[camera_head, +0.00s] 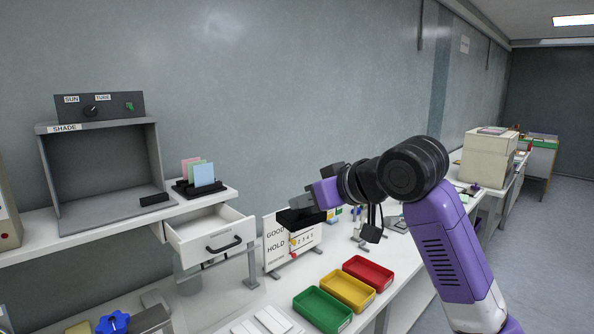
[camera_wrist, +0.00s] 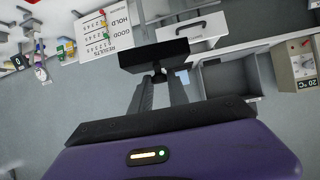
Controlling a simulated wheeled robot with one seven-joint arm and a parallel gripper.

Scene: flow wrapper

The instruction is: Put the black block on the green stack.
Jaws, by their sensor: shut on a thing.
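My gripper (camera_head: 309,209) is raised above the bench in the middle of the head view, its fingers pointing left. It is shut on a black block (camera_head: 297,218), held in the air in front of the white board. In the wrist view the black block (camera_wrist: 168,55) spans the tips of my gripper (camera_wrist: 163,78). A second dark block (camera_head: 154,199) lies at the front right of the grey shade box. I cannot make out a green stack for certain.
The shade box (camera_head: 103,210) stands on the left shelf, beside a rack with pink, green and blue cards (camera_head: 201,173). Below is an open drawer (camera_head: 196,232). Green (camera_head: 322,310), yellow (camera_head: 348,291) and red (camera_head: 368,272) trays stand on the bench. The GOOD/HOLD board (camera_head: 276,252) is behind my gripper.

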